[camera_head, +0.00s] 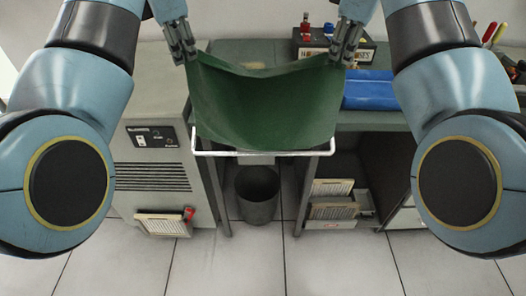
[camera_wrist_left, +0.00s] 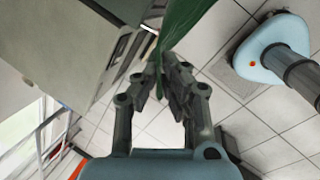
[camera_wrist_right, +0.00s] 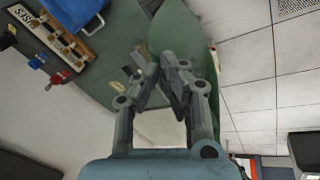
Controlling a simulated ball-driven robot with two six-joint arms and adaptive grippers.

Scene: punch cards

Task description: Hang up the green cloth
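The green cloth (camera_head: 265,105) is stretched between my two grippers by its upper corners, sagging in the middle. My left gripper (camera_head: 184,56) is shut on its left corner; the left wrist view shows the cloth (camera_wrist_left: 182,35) between the fingertips. My right gripper (camera_head: 343,57) is shut on its right corner, and the cloth (camera_wrist_right: 178,35) also shows in the right wrist view. A white rail (camera_head: 265,153) runs along the desk front, just below the cloth's lower edge in the head view. I cannot tell whether they touch.
A blue folded item (camera_head: 370,90) lies on the desk (camera_head: 400,121), right of the cloth. A box with switches (camera_head: 362,52) stands behind. A grey cabinet (camera_head: 150,165) stands left, a dark bin (camera_head: 257,195) below, and card trays (camera_head: 333,209) lower right.

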